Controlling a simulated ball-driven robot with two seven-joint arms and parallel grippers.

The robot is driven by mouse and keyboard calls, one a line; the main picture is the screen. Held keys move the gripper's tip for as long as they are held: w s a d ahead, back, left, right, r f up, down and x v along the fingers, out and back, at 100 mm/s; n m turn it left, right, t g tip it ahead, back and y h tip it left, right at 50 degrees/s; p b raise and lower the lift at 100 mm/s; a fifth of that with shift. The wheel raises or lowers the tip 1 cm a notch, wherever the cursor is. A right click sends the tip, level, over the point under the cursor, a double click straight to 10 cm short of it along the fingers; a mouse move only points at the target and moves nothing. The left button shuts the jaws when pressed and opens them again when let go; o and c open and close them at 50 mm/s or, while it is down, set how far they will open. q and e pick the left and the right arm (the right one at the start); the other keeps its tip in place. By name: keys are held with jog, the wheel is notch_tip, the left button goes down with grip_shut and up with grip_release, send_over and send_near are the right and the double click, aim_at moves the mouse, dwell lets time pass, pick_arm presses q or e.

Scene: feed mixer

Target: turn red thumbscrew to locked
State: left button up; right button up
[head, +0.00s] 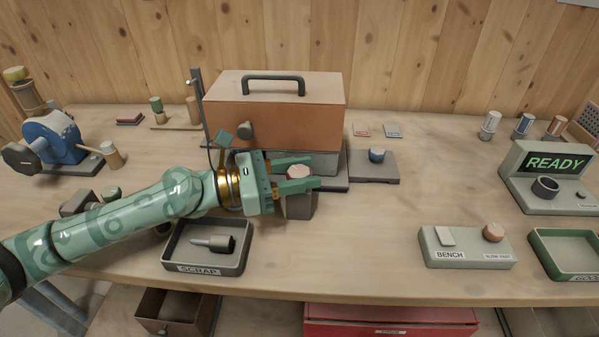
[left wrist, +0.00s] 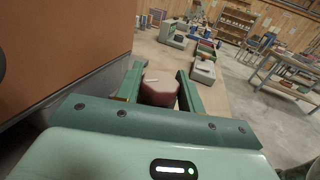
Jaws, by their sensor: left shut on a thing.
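The red thumbscrew (head: 299,171) is a dull red, faceted knob on top of a small brown-grey block (head: 300,206), in front of the orange-brown box. It also shows in the left wrist view (left wrist: 160,90), with a pale line mark on its top. My left gripper (head: 306,173) comes in from the left, with its two green fingers on either side of the knob, shut on it. The fingers hide part of the knob's sides. I cannot read any locked marking. My right gripper is not in view.
The orange-brown box (head: 275,123) with a dark handle stands right behind the gripper. A SCRAP tray (head: 205,268) lies in front of the arm. A BENCH switch box (head: 467,249) and a READY display (head: 549,178) stand at the right. The bench between is clear.

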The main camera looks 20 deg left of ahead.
pick_arm(q)
jog(key=o, duration=1)
jog(key=shift+c, duration=0.2)
jog(key=v, duration=0.5)
jog(key=shift+s+a+f+b, duration=0.15)
jog(key=shift+s+a+b, duration=0.05)
jog(key=shift+a+b, duration=0.15)
jog(key=shift+v, duration=0.85)
